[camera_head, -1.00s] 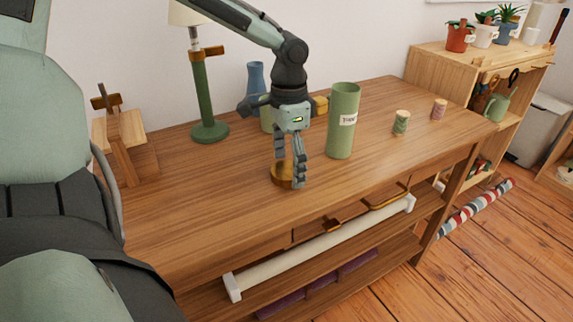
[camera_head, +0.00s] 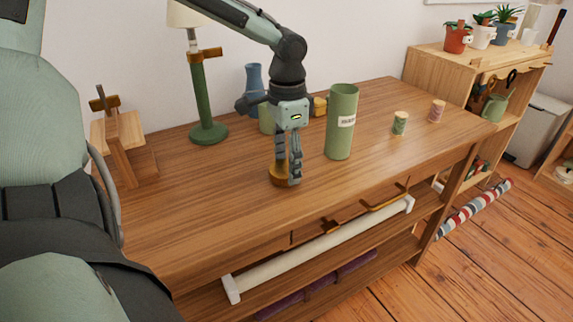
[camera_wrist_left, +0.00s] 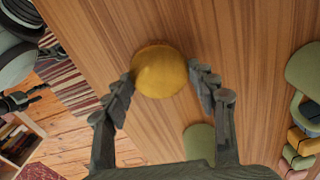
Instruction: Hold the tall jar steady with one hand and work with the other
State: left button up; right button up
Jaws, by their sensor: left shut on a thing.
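The tall jar (camera_head: 340,135) is a green cylinder with a white label. It stands upright on the wooden table, right of my left gripper and apart from it. My left gripper (camera_head: 287,172) points down at the table, shut on a golden-brown object (camera_head: 275,178) with a round base. In the left wrist view its round yellow top (camera_wrist_left: 160,70) lies between the fingertips. A green surface (camera_wrist_left: 199,143) in that view is probably the jar. A dark jointed part (camera_wrist_left: 18,101) at that view's left edge looks like my right gripper; its fingers are too small to read.
A green lamp (camera_head: 206,100) stands at the table's back left. A blue vase (camera_head: 254,78) and a green pot (camera_head: 265,120) are behind my left gripper. Two small corked jars (camera_head: 400,124) (camera_head: 437,111) stand right of the tall jar. The table's front left (camera_head: 190,215) is clear.

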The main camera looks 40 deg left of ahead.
aim_at(287, 168)
pick_arm(q)
notch_tip(287, 168, up, 8)
jog(key=shift+r+p, duration=0.1)
jog(key=shift+p, duration=0.2)
jog(key=shift+r, duration=0.55)
pick_arm(e)
jog(key=shift+s+d+f, duration=0.1)
jog(key=shift+s+f, duration=0.2)
jog(key=shift+f, duration=0.3)
jog(key=shift+s+f, duration=0.25)
jog(key=shift+f, duration=0.35)
jog(key=shift+w+r, duration=0.15)
